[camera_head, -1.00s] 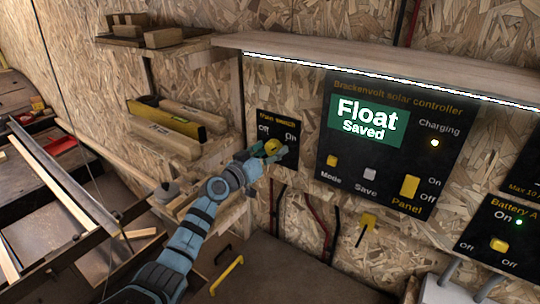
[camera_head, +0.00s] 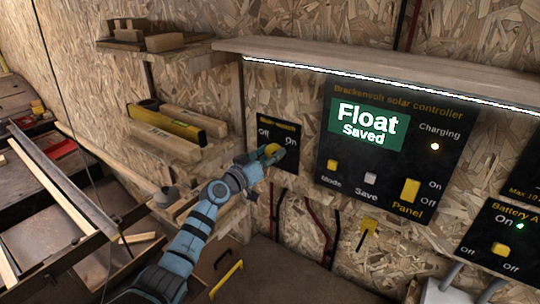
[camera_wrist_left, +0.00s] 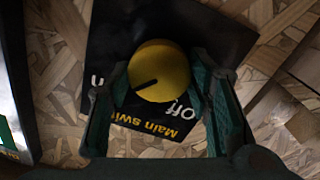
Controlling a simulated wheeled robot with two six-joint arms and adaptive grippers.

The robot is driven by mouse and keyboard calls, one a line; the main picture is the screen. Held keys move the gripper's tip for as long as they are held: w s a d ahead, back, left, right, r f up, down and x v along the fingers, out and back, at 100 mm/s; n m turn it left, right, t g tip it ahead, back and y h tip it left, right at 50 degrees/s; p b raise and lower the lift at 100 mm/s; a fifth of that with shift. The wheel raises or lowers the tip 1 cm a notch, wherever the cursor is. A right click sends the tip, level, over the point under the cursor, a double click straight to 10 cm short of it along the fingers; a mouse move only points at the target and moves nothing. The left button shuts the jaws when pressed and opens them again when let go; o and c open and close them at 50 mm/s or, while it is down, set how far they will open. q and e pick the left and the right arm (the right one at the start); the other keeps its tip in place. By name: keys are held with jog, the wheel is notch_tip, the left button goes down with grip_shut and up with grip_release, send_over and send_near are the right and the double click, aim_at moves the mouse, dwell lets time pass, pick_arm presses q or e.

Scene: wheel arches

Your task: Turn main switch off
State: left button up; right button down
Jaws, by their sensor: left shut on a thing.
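The main switch panel (camera_head: 291,165) is a black plate on the wall with Off at left and On at right in the head view. Its round yellow knob (camera_wrist_left: 165,66) has a black pointer line. In the left wrist view the panel is upside down, and the pointer lies toward the On side. My left gripper (camera_head: 268,157) is at the panel. In the wrist view its two fingers (camera_wrist_left: 162,88) stand on either side of the knob, shut on it, and the gripper covers part of the knob in the head view. My right gripper is out of view.
Right of the switch hangs the solar controller (camera_head: 330,150), its screen reading Float Saved. A battery panel (camera_head: 485,238) is at far right. A lit shelf (camera_head: 370,70) runs above. Small shelves with a yellow level (camera_head: 170,124) stand left of the arm.

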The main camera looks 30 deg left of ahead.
pick_arm(q)
jog(key=n, duration=0.3)
jog(key=shift+n+b, duration=0.3)
jog(key=shift+n, duration=0.1)
jog(key=n, duration=0.4)
jog(key=shift+f+n, duration=0.1)
jog(key=shift+n, duration=0.2)
jog(key=n+p, duration=0.1)
jog(key=n, duration=0.3)
jog(key=shift+n, duration=0.4)
jog(key=shift+f+n+y+p, duration=0.1)
jog(key=shift+n+y+p, duration=0.3)
jog(key=shift+n, duration=1.9)
jog(key=o, duration=1.1)
jog(key=shift+o, duration=0.2)
